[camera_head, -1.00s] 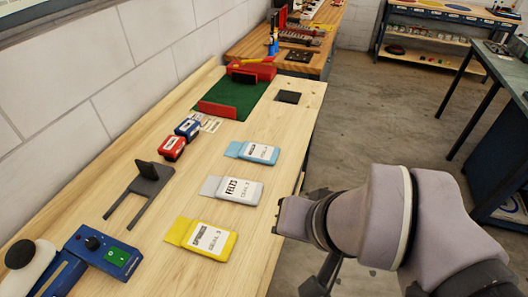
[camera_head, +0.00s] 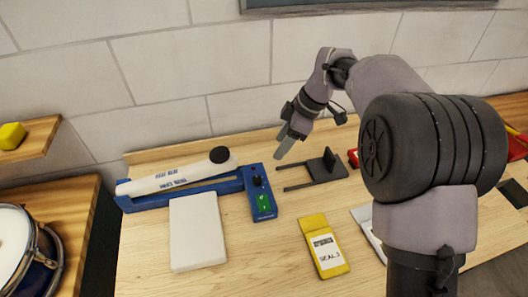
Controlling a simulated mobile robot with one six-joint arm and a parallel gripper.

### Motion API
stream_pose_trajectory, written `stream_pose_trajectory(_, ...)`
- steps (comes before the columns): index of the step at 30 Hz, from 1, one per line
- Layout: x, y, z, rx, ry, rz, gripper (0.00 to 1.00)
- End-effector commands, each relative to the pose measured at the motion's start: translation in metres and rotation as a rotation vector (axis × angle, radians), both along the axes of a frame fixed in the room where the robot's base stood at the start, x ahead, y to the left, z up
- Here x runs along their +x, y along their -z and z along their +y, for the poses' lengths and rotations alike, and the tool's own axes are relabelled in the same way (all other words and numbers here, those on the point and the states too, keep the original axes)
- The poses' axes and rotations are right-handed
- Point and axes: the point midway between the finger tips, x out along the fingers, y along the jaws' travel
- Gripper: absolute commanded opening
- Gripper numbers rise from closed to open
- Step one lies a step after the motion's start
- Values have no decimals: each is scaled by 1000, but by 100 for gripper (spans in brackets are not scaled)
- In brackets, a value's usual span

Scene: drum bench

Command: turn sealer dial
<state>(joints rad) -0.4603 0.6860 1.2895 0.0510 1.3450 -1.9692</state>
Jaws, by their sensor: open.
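The heat sealer (camera_head: 140,202) lies along the wall, with a blue base and a white arm lettered "HEAT SEAL" that ends in a black knob (camera_head: 220,154). At its right end is a blue control box (camera_head: 262,213) with a small black dial (camera_head: 257,181) on top, near the back, and a green switch (camera_head: 263,202) in front of it. My gripper (camera_head: 287,146) is above and behind the box, a little right of the dial, apart from it and pointing down. It is open with nothing visible in it; its fingers overlap in this view.
A white block (camera_head: 197,232) lies in front of the sealer. A black forked stand (camera_head: 322,168) is right of the box. A yellow packet (camera_head: 323,246) lies in front, and a white packet is partly behind my arm. A drum (camera_head: 25,250) stands at far left.

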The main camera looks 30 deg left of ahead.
Motion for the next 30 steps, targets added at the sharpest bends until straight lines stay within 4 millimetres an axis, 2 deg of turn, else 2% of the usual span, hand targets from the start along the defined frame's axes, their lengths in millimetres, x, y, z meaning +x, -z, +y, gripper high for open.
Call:
stream_pose_trajectory(5, -5, 35, 12, -1, -11, 2, 51)
stream_pose_trajectory(12, -13, 104, 38, -2, -7, 2, 51)
stream_pose_trajectory(18, -18, 146, 55, -1, -7, 0, 51)
stream_pose_trajectory(24, -20, 161, 63, 0, -5, -1, 51)
stream_pose_trajectory(30, -20, 161, 63, -1, -4, -1, 51)
